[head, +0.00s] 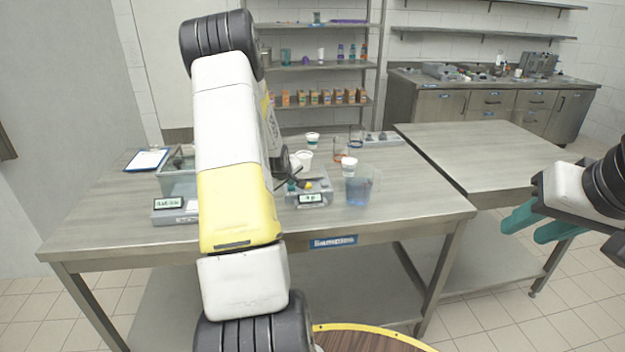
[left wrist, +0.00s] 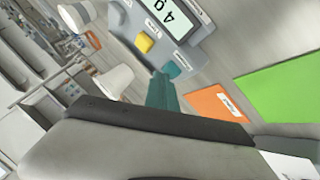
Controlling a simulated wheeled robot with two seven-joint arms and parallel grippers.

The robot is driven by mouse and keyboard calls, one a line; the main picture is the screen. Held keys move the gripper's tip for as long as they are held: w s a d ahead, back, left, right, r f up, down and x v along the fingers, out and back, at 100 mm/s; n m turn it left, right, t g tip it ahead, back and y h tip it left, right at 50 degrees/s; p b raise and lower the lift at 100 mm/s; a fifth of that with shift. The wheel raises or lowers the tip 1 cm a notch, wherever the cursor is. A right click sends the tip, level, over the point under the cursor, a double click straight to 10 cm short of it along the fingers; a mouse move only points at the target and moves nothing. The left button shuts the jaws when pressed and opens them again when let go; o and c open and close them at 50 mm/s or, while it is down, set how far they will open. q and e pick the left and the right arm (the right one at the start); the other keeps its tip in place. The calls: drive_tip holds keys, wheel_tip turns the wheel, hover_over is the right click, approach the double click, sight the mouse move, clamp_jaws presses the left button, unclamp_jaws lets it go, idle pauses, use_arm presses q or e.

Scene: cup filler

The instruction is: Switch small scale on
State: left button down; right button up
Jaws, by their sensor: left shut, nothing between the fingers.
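The small scale (head: 325,197) stands on the middle table, a grey box with a display. In the head view my left arm hides most of that gripper. My right gripper (head: 538,224) is open and empty at the right, away from the scale.
A larger scale (head: 172,216) with a clear bin stands left. White cups (head: 349,163) and a beaker of blue liquid (head: 360,188) stand near the small scale. Orange (left wrist: 218,104) and green (left wrist: 285,95) cards show in the wrist view. The right table (head: 480,150) is clear.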

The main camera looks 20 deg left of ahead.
sight(291, 188)
use_arm(q)
drive_tip(key=shift+r, duration=0.6)
drive_tip(key=shift+r, duration=0.15)
wheel_tip(291, 188, up, 6)
drive_tip(key=shift+f, duration=0.1)
